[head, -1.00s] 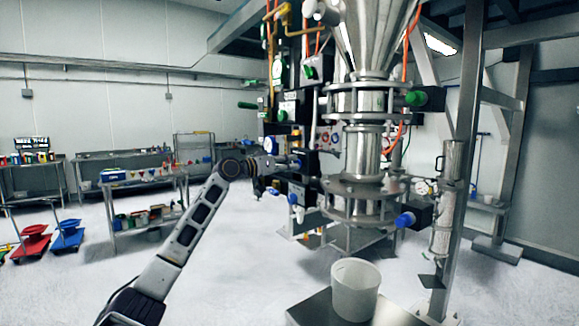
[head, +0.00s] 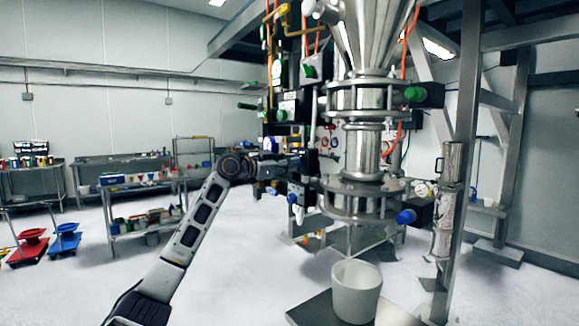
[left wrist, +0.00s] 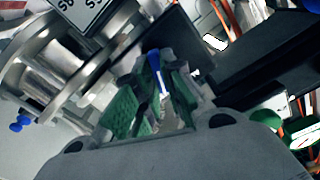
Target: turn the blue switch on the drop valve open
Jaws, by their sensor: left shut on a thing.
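My left arm reaches in from the left in the head view, and its gripper (head: 301,166) is at the control boxes on the left side of the steel sifter column (head: 362,150). In the left wrist view, the blue switch (left wrist: 154,62) stands between the green-padded fingers of my left gripper (left wrist: 154,88). The gripper is shut on the switch. In the head view the gripper and the dark boxes hide this switch, so I cannot tell its exact angle there. My right gripper is not in view.
A white bucket (head: 356,290) stands on a low platform under the column. Another blue knob (head: 405,217) and a green knob (head: 415,94) stick out on the column's right. A steel post (head: 462,150) rises at right.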

